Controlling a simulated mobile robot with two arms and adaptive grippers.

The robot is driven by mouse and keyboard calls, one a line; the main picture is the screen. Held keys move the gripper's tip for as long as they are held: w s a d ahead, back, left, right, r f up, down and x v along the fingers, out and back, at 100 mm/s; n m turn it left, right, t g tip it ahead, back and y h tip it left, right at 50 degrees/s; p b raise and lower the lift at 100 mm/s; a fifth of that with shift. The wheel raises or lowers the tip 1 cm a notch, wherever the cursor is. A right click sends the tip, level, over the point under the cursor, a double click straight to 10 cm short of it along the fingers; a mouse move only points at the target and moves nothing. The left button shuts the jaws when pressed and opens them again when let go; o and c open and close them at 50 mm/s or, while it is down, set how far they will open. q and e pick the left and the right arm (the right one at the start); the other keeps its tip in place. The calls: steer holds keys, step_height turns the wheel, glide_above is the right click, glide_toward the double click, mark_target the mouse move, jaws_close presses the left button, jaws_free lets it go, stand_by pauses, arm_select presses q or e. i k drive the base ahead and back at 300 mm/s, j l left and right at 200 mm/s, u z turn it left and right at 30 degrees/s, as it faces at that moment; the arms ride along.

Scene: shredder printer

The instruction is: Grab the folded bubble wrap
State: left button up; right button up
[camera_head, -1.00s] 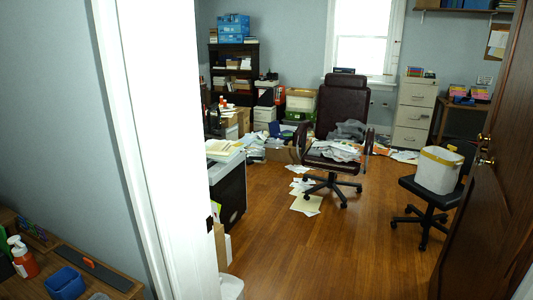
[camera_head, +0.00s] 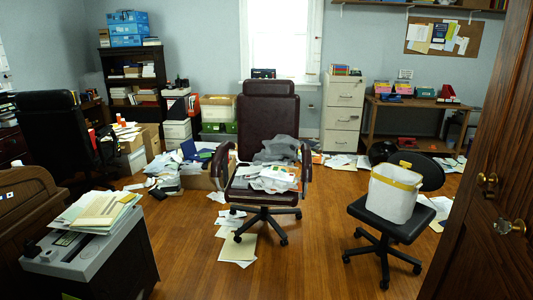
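A grey, crumpled, sheet-like bundle (camera_head: 280,150) lies on the seat of the dark brown office chair (camera_head: 267,112), against its backrest. It may be the folded bubble wrap, but it is too small to tell. White papers (camera_head: 268,178) lie in front of it on the same seat. Neither of my grippers shows in the head view.
A brown door (camera_head: 490,190) stands open at the right. A black chair (camera_head: 395,225) bears a white bin with a yellow rim (camera_head: 392,195). A shredder-like cabinet (camera_head: 85,255) with papers on top stands at the left front. Papers litter the floor around the brown chair; wooden floor (camera_head: 300,265) in front is clear.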

mark_target(239, 182)
steer(key=i+j+z, duration=0.1)
steer(key=i+z, duration=0.25)
steer(key=i, duration=1.9)
